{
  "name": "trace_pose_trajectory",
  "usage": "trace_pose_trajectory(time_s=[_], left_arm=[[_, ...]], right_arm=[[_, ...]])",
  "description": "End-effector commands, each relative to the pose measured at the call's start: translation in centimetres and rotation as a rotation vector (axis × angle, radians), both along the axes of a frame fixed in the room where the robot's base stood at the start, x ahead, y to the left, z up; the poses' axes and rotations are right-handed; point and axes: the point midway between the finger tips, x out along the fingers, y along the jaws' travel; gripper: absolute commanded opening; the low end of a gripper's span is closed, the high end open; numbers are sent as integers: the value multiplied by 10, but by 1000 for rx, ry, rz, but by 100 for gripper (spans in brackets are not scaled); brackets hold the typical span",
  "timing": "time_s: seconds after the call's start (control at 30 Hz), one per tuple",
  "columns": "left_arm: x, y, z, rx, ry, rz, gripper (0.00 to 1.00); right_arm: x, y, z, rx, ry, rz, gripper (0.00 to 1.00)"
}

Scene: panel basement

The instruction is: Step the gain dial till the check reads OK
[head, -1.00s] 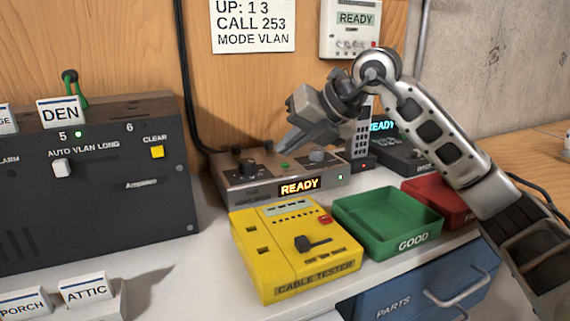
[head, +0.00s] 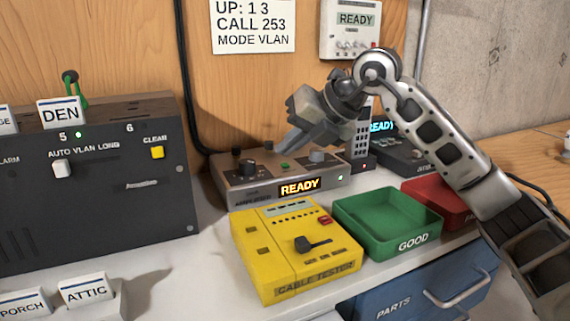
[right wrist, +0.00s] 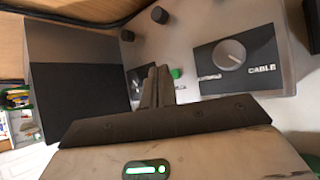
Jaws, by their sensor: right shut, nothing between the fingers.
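A grey-brown amplifier unit (head: 238,184) stands at the back of the bench, and its lit display (head: 300,187) reads READY. On its top are a black knob (head: 246,165), a green button (head: 285,165) and a grey dial (head: 317,155). I cannot tell by label which is the gain dial. My right gripper (head: 281,146) is shut and empty above the unit, apart from the grey dial. In the right wrist view its fingers (right wrist: 158,86) are together beside the green button (right wrist: 176,73), left of a dial (right wrist: 230,53) marked CABLE. They partly hide another dial.
A yellow cable tester (head: 290,262) stands in front of the unit. A green GOOD tray (head: 385,238) and a red tray (head: 430,186) lie to its right. A dark panel (head: 100,215) stands left. A wall card (head: 253,24) reads UP: 1 3, CALL 253, MODE VLAN.

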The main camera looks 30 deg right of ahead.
Motion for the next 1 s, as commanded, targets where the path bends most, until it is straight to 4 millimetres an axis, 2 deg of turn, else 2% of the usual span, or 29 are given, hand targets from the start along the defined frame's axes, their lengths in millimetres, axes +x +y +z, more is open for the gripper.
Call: trace_pose_trajectory(time_s=[0.47,1.0], left_arm=[[0,0,0,1,1,1,0],[0,0,-5,1,0,0,0]], right_arm=[[0,0,0,0,0,0,0],[0,0,-9,0,0,0,0]])
